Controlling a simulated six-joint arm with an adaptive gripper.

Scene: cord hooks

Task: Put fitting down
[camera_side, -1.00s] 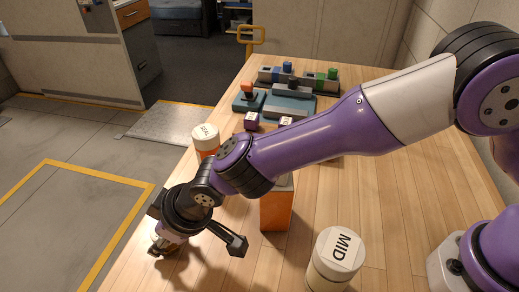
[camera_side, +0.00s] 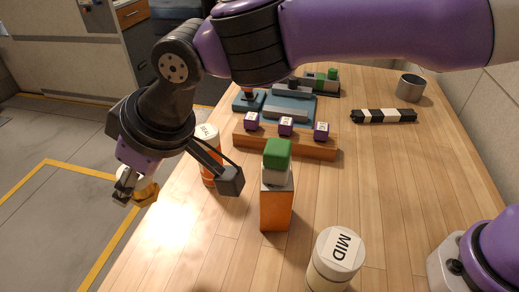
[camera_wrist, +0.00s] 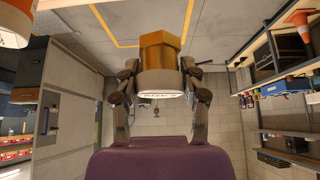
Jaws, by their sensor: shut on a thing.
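The fitting is a brass hex piece with a pale, lettered round end. In the wrist view the fitting (camera_wrist: 160,52) sits between both fingers of my gripper (camera_wrist: 158,72), which is shut on it. In the side view the fitting (camera_side: 146,192) is at the left, held in my gripper (camera_side: 132,188) and seen in front of the floor, past the table's left edge in the picture. It appears raised. Its lettering is too small to read.
A green-and-grey block (camera_side: 277,158) tops an orange post (camera_side: 276,208). An orange jar marked SEAL (camera_side: 208,150) stands near my gripper. A MID jar (camera_side: 336,256) is at the front. Purple blocks (camera_side: 286,126) sit on a wooden rail (camera_side: 262,143). The table's right side (camera_side: 400,170) is mostly clear.

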